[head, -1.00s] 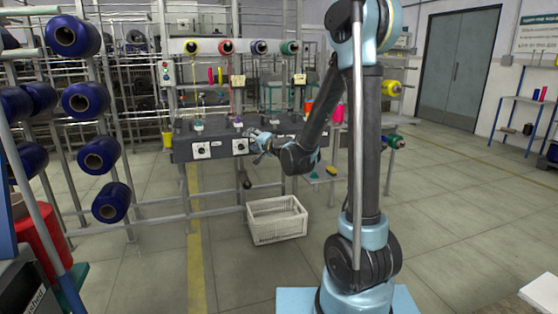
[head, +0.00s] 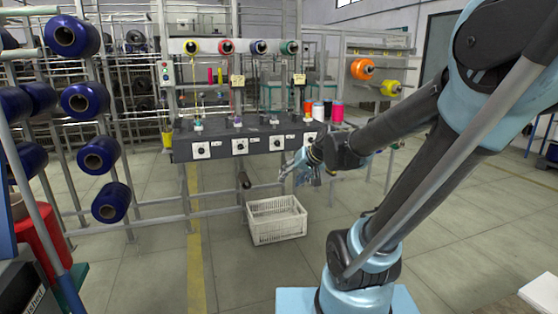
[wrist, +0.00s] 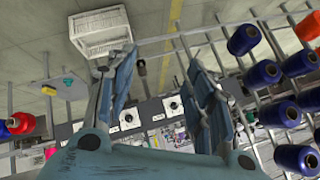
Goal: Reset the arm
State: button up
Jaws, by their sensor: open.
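My gripper (head: 298,172) is in front of the right part of the dark grey winding machine (head: 222,146), above the white crate (head: 277,230). In the wrist view my gripper (wrist: 165,62) shows its two blue-grey fingers spread apart, with nothing between them. The machine's front panel (wrist: 148,106) appears behind the fingers there, partly hidden by them.
Large blue spools (head: 97,153) hang on a rack at the left, beside a red container (head: 38,230). Several coloured spools (head: 226,47) sit along the machine's top rail. An orange spool (head: 361,69) hangs at the right. Open floor (head: 235,275) lies in front of the crate.

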jog(key=s+d+f+g+h, duration=0.2)
jog(key=s+d+f, duration=0.2)
jog(key=s+d, duration=0.3)
jog(key=s+d+f+g+h, duration=0.2)
jog(key=s+d, duration=0.5)
jog(key=s, duration=0.5)
notch_tip(320, 180, down, 3)
jog(key=shift+s+d+r+g+h, duration=0.2)
jog(key=shift+g+h, duration=0.2)
jog(key=shift+h, duration=0.3)
jog(key=shift+w+f, duration=0.2)
jog(key=shift+w, duration=0.25)
